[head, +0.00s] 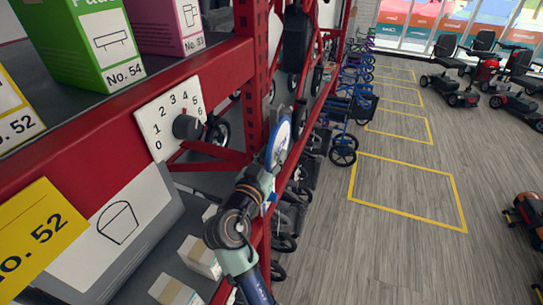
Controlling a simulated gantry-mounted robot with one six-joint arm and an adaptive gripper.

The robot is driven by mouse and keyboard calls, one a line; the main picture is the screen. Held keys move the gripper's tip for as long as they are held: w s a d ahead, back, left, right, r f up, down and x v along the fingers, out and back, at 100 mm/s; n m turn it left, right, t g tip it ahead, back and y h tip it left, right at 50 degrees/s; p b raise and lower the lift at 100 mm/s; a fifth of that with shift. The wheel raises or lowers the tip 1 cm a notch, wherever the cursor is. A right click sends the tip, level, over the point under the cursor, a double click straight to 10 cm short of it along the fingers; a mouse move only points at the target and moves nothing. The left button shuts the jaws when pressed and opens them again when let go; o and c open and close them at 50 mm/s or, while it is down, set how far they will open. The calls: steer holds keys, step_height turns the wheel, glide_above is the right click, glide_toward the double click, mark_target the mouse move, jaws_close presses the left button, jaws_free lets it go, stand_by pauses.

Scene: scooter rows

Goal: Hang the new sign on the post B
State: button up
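A round blue and white disc (281,140), seen almost edge-on, is at the far end of my arm, in front of the red rack upright. It may be the sign; its face cannot be read from here. My arm comes up from the bottom centre, and its dark wrist ends against the lower edge of the disc. My gripper's fingers cannot be made out there, so I cannot tell whether they hold the disc. No post marked B can be made out.
A red shelf rack (190,85) with boxes, number labels and a dial plate (170,117) fills the left, close to my arm. Wheeled walkers (345,140) stand along it. Yellow floor outlines (408,190) and open floor lie to the right. Scooters (490,70) stand at the far right.

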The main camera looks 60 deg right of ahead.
steer(key=s+a, duration=0.1)
steer(key=a, duration=1.1)
steer(key=shift+s, duration=0.4)
steer(key=a+n+t+y+p, duration=0.7)
steer(key=a+n+y, duration=0.9)
steer(key=a, duration=1.5)
steer(key=t+y, duration=0.1)
steer(key=t, duration=0.2)
steer(key=shift+y+p, duration=0.4)
steer(key=shift+w, duration=0.1)
